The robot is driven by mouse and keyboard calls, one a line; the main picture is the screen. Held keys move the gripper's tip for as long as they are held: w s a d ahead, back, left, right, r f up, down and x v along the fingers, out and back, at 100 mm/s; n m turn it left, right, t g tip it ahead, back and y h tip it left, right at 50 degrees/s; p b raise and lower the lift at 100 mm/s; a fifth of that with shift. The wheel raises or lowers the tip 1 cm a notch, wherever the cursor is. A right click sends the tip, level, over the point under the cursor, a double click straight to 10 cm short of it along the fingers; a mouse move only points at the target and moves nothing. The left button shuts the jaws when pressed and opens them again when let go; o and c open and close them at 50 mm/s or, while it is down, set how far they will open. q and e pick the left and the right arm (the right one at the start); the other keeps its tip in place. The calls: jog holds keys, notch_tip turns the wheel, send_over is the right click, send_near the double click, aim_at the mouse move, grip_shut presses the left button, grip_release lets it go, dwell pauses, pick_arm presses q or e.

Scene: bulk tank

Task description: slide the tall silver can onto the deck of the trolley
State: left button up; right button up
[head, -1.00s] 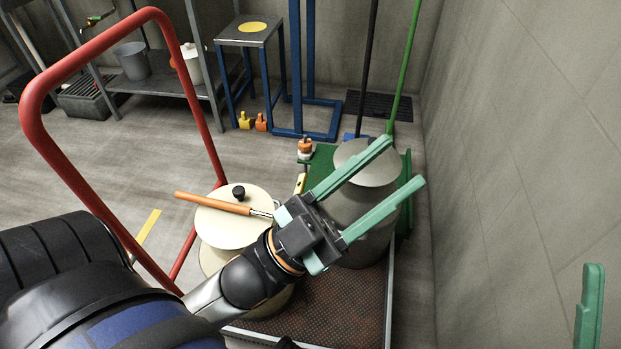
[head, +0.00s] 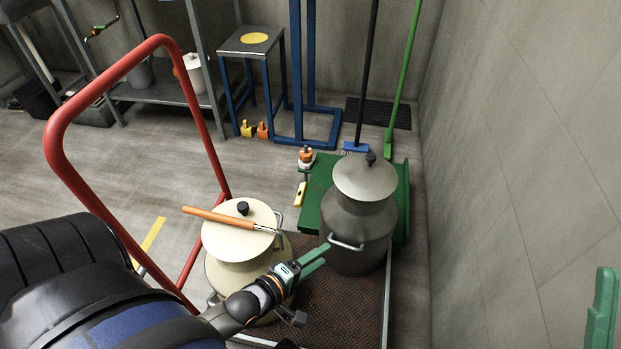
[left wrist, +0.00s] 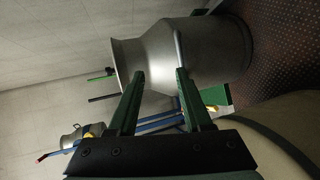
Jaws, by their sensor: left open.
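The tall silver can (head: 358,222) stands upright where the green platform (head: 312,205) meets the trolley's brown deck (head: 325,305). Its base overlaps the deck's far end in the head view; I cannot tell how much rests on it. Its domed lid and a side handle show. My left gripper (head: 318,258) is open and empty, low at the can's near left side. In the left wrist view the can (left wrist: 200,55) lies beyond the open fingers (left wrist: 160,85); contact is unclear. One finger of my right gripper (head: 603,310) shows at the right edge.
A cream can (head: 240,235) stands on the deck, left of my left gripper, with an orange-handled tool (head: 222,218) across its lid. The trolley's red handle (head: 75,170) rises at left. A wall (head: 520,170) is close at right. An orange-topped item (head: 306,157) sits at the platform's left corner.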

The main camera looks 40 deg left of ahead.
aim_at(340, 246)
pick_arm(q)
jog(key=f+n, duration=0.1)
jog(key=s+a+f+n, duration=0.1)
jog(key=shift+s+a+f+g+y, duration=0.1)
jog(key=shift+s+f+g+y, duration=0.05)
jog(key=shift+f+g+y, duration=0.2)
jog(key=shift+b+x, duration=3.05)
jog(key=shift+x, duration=3.2)
jog(key=shift+c, duration=0.4)
grip_shut()
